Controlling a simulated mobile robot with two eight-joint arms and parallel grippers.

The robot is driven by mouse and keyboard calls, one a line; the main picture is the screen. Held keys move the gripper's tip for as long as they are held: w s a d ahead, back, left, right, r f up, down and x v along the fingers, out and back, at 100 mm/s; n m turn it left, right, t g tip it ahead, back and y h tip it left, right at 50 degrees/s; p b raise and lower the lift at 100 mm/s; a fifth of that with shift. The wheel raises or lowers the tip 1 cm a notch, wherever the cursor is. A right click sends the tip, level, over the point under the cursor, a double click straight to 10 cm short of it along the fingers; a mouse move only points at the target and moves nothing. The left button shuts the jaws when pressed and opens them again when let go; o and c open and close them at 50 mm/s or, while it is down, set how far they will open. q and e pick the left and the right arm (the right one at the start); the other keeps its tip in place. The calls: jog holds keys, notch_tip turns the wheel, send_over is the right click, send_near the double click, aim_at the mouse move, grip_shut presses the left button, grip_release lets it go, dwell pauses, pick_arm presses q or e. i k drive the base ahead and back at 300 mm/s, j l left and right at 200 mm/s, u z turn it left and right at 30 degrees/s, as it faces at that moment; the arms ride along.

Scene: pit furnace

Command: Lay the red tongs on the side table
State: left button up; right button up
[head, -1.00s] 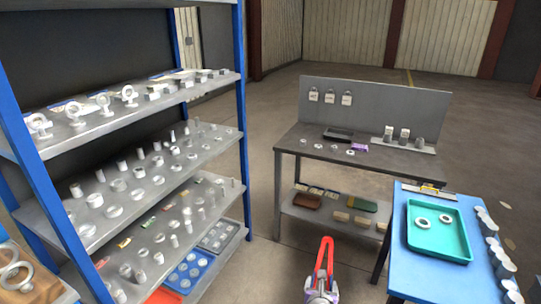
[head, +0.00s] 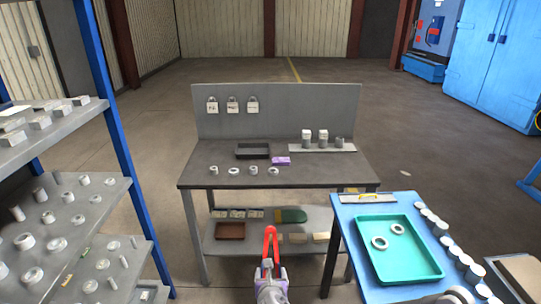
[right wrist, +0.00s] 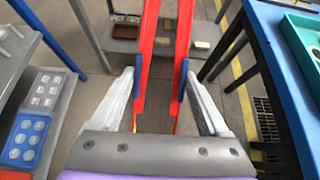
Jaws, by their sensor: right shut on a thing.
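The red tongs (head: 270,243) are held by my right gripper (head: 268,272) at the bottom middle of the head view. They point up and forward, in front of the grey table. The right wrist view shows the two red arms of the tongs (right wrist: 147,50) between the fingers of my right gripper (right wrist: 160,88), which is shut on them. The dark-grey-topped table (head: 320,176) with an upright back panel stands ahead. A blue-topped table (head: 347,225) stands to its right. I cannot tell which one is the side table. My left gripper is not in view.
The grey table holds a black tray (head: 253,150), a purple block (head: 281,161), several metal rings and a plate with cylinders; its front right top is bare. A teal tray (head: 420,268) covers much of the blue table. Loaded metal shelving (head: 122,195) stands at left.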

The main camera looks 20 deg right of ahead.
aim_at(329, 170)
jog(key=i+z, duration=0.4)
jog(key=i, duration=0.15)
jog(key=i+j+z, duration=0.3)
jog(key=i+z, duration=0.15)
jog(key=i, duration=0.05)
